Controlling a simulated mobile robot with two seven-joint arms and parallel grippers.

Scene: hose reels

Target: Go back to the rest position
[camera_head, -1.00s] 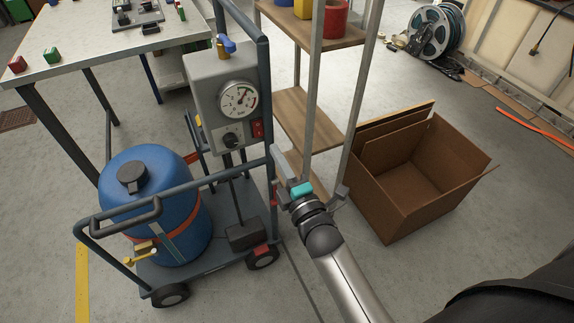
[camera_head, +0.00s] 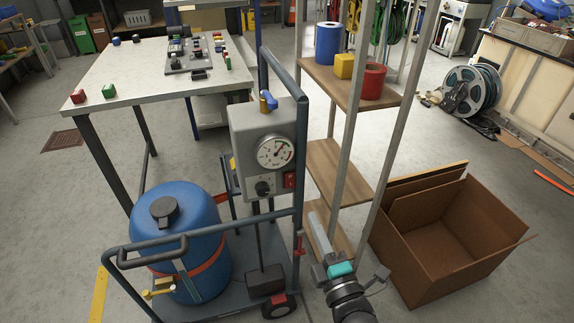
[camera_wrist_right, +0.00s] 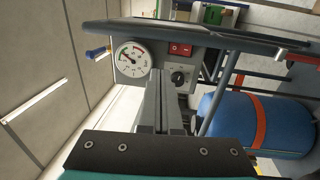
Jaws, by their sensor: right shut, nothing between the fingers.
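My right gripper (camera_head: 318,226) is shut and empty. In the head view it stands low in the picture, right of the blue cart and in front of the shelf's legs. Its closed fingers also show in the right wrist view (camera_wrist_right: 160,105), pointing toward the grey control box (camera_wrist_right: 132,63) with its round gauge, red switch and black knob. The fingers overlap the box in that view; I cannot tell the exact gap. In the head view the control box (camera_head: 252,175) is on the cart, up and left of the gripper. My left gripper is not in view.
The cart (camera_head: 297,150) carries a blue tank (camera_head: 190,225). An open cardboard box (camera_head: 470,265) is on the floor right of my arm. A shelf (camera_head: 335,170) holds coloured cylinders and a yellow block. A worktable (camera_head: 130,80) stands behind the cart.

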